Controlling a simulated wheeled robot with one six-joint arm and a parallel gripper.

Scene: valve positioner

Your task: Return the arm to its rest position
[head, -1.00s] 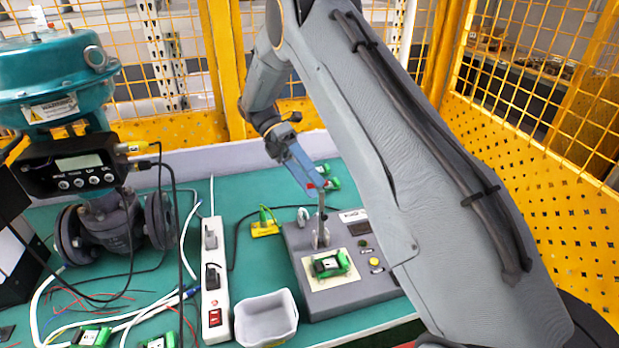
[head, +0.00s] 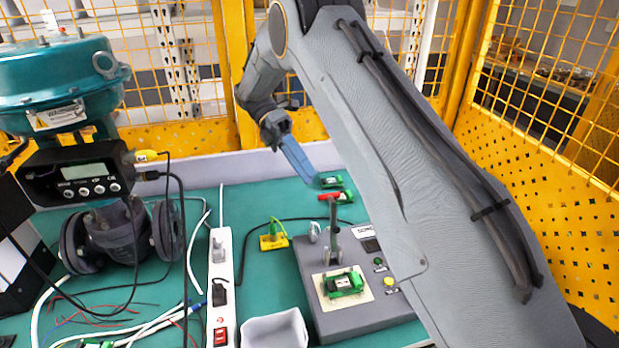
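My arm reaches from the lower right up and over to the top middle, then bends down. My gripper (head: 299,161) is at its end, a blue tool seen from the side, in the air above the back part of the bench. Its tip is above and apart from the red-handled lever on the grey test box. From this side I cannot tell whether its fingers are open or shut, and I see nothing held in it.
A grey test box (head: 356,319) with a red-handled lever (head: 334,197) and a green board (head: 343,282) stands below my arm. A teal valve actuator (head: 60,80) is at left. A power strip (head: 220,262) and a white bin (head: 275,330) lie mid-bench. Yellow mesh fencing (head: 560,190) encloses the back and right.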

